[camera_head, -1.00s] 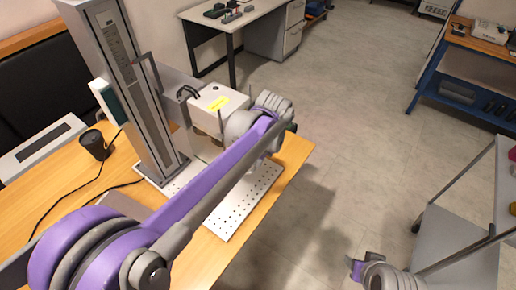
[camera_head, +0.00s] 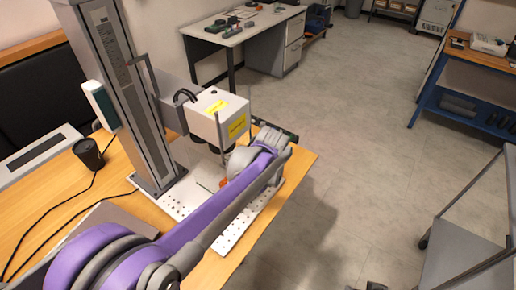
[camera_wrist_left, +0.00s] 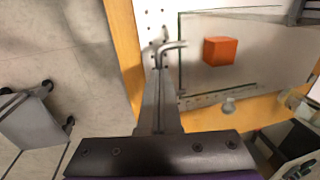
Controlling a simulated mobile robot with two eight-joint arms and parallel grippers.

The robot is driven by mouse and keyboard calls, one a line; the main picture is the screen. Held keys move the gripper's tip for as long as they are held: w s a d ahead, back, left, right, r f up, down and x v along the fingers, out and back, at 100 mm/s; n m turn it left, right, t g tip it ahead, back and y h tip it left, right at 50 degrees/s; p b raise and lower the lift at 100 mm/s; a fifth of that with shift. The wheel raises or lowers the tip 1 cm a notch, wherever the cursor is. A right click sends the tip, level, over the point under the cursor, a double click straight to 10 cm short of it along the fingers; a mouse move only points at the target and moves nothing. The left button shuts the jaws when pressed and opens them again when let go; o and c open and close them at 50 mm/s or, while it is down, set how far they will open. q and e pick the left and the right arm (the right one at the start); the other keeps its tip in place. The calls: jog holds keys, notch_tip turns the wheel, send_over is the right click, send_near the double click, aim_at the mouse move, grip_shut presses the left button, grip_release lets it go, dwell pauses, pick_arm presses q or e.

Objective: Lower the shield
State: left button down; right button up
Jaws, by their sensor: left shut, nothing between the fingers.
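The shield (camera_wrist_left: 181,60) shows in the left wrist view as a clear pane with thin dark edges. An orange block (camera_wrist_left: 219,51) is seen through or beside it. A bent grey rod, which looks like a handle (camera_wrist_left: 174,45), is right at the tips of my left gripper (camera_wrist_left: 158,58). The gripper is shut with nothing between its fingers; I cannot tell whether it touches the rod. In the head view my purple arm hides the fingers and most of the shield. The white laser head (camera_head: 213,118) hangs above the work area, and a bit of the orange block (camera_head: 223,183) shows below it.
The laser's grey column (camera_head: 128,95) stands on a white perforated plate (camera_head: 225,240) on the wooden table (camera_head: 35,205). A black cup (camera_head: 88,152) and cables lie left. Open floor lies right, with a grey cart (camera_head: 465,262) at the lower right.

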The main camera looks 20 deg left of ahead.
pick_arm(q)
notch_tip(320, 180, up, 14)
jog(key=d+p, duration=0.2)
jog(key=p, duration=0.1)
jog(key=shift+s+d+p, duration=0.15)
jog(key=shift+s+p, duration=0.2)
jog(key=shift+s, duration=0.1)
jog(key=shift+f, duration=0.1)
